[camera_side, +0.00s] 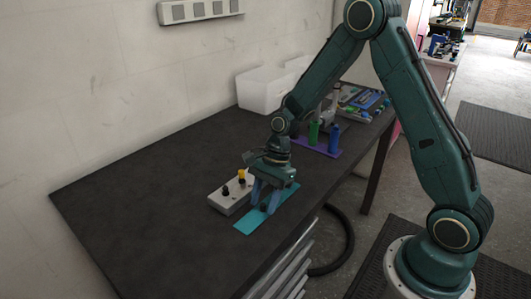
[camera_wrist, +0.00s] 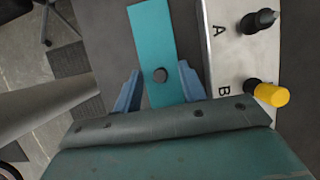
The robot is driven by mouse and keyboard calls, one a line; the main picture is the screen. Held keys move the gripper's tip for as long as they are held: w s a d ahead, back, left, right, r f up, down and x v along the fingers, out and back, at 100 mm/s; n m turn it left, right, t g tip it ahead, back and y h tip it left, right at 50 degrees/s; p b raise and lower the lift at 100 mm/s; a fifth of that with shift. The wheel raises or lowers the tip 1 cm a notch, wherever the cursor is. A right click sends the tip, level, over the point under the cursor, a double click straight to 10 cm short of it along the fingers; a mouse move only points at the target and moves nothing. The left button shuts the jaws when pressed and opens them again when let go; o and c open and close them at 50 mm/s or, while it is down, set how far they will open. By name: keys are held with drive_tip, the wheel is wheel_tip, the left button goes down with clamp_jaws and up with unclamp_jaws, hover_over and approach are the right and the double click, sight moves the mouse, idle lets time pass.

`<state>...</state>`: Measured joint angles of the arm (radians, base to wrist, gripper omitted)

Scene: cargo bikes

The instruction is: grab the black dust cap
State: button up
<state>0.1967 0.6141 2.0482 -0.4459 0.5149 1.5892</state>
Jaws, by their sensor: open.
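In the side view my gripper (camera_side: 262,207) points down over the teal mat (camera_side: 247,224), and I cannot make out the cap there. A pale block beside the mat (camera_wrist: 222,50) is marked A and B. A black post (camera_wrist: 258,22) stands at A, and a yellow-capped black post (camera_wrist: 271,95) at B.
The block (camera_side: 229,203) stands close on the left of my gripper in the side view. White bins (camera_side: 262,92), a purple mat (camera_side: 318,146) with bottles and a tool tray (camera_side: 361,103) are farther back. The dark bench's near left (camera_side: 130,210) is clear.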

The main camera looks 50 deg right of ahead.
sight(264, 203)
idle(0.4)
clamp_jaws()
drive_tip(key=shift+r, duration=0.1)
wheel_tip(264, 203, up, 20)
idle(0.9)
drive_tip(key=shift+w, duration=0.1)
idle(0.5)
